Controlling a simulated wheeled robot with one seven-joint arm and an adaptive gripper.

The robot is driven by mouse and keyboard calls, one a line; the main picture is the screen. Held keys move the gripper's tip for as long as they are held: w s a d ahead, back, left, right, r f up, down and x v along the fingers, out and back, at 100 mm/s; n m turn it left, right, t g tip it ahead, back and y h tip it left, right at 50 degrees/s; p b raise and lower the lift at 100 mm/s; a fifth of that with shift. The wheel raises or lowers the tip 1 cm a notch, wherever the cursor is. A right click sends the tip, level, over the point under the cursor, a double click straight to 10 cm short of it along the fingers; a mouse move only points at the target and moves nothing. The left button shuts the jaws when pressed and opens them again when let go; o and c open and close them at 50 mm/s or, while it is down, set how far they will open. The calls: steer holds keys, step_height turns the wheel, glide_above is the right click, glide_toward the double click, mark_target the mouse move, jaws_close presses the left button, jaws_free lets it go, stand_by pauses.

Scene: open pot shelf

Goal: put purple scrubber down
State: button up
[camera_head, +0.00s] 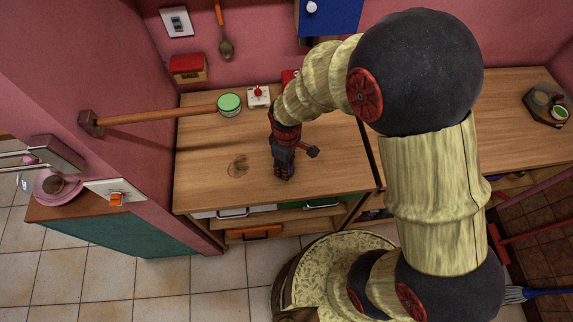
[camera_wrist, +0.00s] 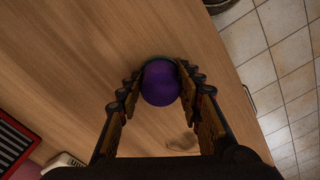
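The purple scrubber (camera_wrist: 160,83) is a round purple thing with a dark green rim at its far side, in the middle of the wrist view. My gripper (camera_wrist: 161,68) has a finger on each side of it, closed against it. In the head view my gripper (camera_head: 285,174) points down over the front middle of the wooden worktop (camera_head: 215,180). There it hides most of the scrubber. I cannot tell whether the scrubber touches the worktop.
A green-topped round tub (camera_head: 229,103) and a white box with a red knob (camera_head: 259,95) stand at the worktop's back. The worktop's left part is clear. A dark tray (camera_head: 546,108) stands far right.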

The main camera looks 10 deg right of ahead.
steer(key=o, duration=0.4)
steer(key=shift+c, duration=0.2)
steer(key=s+d+r+m+t+p, duration=0.1)
steer(key=s+d+r+m+t, duration=0.15)
steer(key=r, duration=1.05)
steer(key=s+d+r+m+t+p, duration=0.1)
steer(key=d+r+m+p, duration=0.2)
steer(key=r, duration=1.1)
steer(key=s+d+r+m+t+b, duration=0.1)
steer(key=s+d+r+m+t, duration=0.1)
steer(key=s+d+r+m, duration=0.3)
steer(key=s+d+r, duration=0.1)
steer(key=s+r, duration=0.1)
steer(key=s, duration=0.1)
steer(key=shift+s, duration=0.35)
steer(key=shift+d+r+m, duration=0.1)
steer(key=shift+m, duration=0.15)
steer(key=shift+f+b, duration=0.5)
steer(key=shift+b, duration=0.15)
